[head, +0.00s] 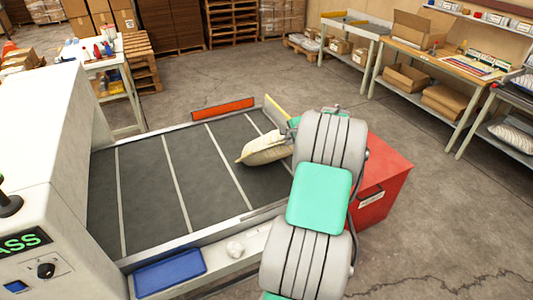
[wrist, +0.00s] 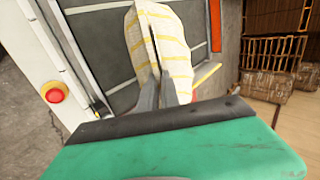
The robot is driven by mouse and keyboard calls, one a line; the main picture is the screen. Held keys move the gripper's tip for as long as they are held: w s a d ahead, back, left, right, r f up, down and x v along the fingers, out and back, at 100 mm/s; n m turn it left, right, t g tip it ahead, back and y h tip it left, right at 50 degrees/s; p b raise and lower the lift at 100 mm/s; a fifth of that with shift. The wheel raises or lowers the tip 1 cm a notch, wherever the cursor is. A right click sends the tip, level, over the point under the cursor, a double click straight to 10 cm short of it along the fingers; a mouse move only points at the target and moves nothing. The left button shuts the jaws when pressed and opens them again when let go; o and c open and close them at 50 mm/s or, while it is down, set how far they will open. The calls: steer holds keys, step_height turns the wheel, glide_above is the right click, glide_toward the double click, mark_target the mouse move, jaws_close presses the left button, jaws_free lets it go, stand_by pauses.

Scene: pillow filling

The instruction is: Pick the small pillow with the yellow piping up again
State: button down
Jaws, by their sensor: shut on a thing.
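The small pillow (head: 265,148) is cream-coloured and shows near the right end of the dark belt in the head view. In the wrist view the pillow (wrist: 176,38) is pale with yellow lines and rises from between the jaws, with a dark fold or gap down its middle. My gripper (wrist: 160,78) is shut on the pillow at its near end. In the head view my arm hides most of the gripper and the pillow's right end. I cannot tell whether the pillow touches the belt.
The belt (head: 140,195) is otherwise bare, with an orange bar (head: 223,108) at its far edge and a yellow bar (head: 278,112) at its right end. A red bin (head: 385,165) stands right of it. A blue tray (head: 170,272) lies on the near ledge. A workbench (head: 440,65) stands back right.

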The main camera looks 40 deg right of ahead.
step_height(320, 180, up, 20)
steer(key=g, duration=0.1)
steer(key=shift+f+g+y, duration=0.2)
steer(key=shift+g+y, duration=0.1)
steer(key=shift+a, duration=0.1)
